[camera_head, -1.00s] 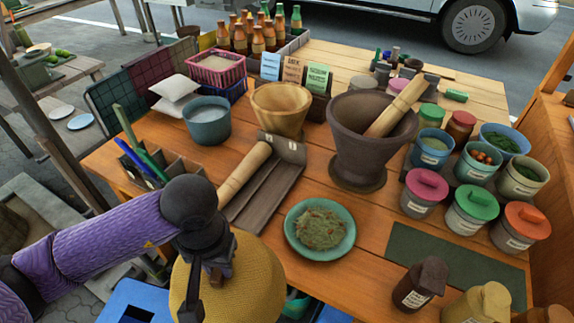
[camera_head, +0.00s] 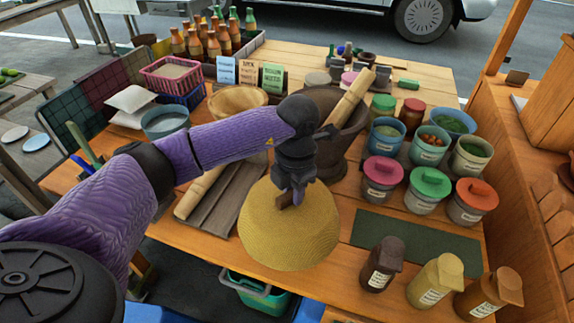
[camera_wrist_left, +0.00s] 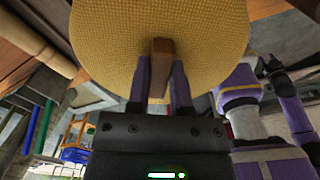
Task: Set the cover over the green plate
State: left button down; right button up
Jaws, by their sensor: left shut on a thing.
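My left gripper (camera_head: 292,190) is shut on the wooden handle (camera_wrist_left: 161,62) of the yellow woven dome cover (camera_head: 289,232). In the left wrist view its two fingers (camera_wrist_left: 160,82) stand on either side of the handle, with the cover (camera_wrist_left: 205,35) spreading beyond. The cover is roughly upright, in front of the dark mortar. The green plate is hidden from view, apparently behind or beneath the cover. I cannot tell whether the cover touches the table. My right gripper is not seen clearly in either view.
The dark mortar (camera_head: 333,160) with its pestle (camera_head: 352,95) stands just behind the cover. A dark green mat (camera_head: 415,238) and lidded jars (camera_head: 428,190) lie to the right. Bottles (camera_head: 382,264) stand at the front right. A rolling pin (camera_head: 197,193) lies left.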

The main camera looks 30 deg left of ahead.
pick_arm(q)
jog(key=n, duration=0.3)
jog(key=w+a+r+n, duration=0.1)
jog(key=n, duration=0.2)
jog(key=w+a+n, duration=0.1)
jog(key=n, duration=0.2)
jog(key=shift+w+a+r+n, duration=0.1)
jog(key=shift+a+r+n, duration=0.15)
jog(key=shift+n, duration=0.05)
jog(key=n, duration=0.2)
jog(key=shift+w+a+r+n, duration=0.15)
jog(key=shift+w+a+n, duration=0.1)
jog(key=shift+a+n, duration=0.1)
jog(key=shift+f+b, duration=0.55)
jog(key=shift+f, duration=0.25)
notch_tip(320, 180, down, 3)
jog(key=b, duration=0.3)
jog(key=shift+f, duration=0.2)
notch_tip(320, 180, down, 4)
jog(key=shift+f+b, duration=0.1)
jog(key=shift+b, duration=1.05)
jog(key=shift+f, duration=0.2)
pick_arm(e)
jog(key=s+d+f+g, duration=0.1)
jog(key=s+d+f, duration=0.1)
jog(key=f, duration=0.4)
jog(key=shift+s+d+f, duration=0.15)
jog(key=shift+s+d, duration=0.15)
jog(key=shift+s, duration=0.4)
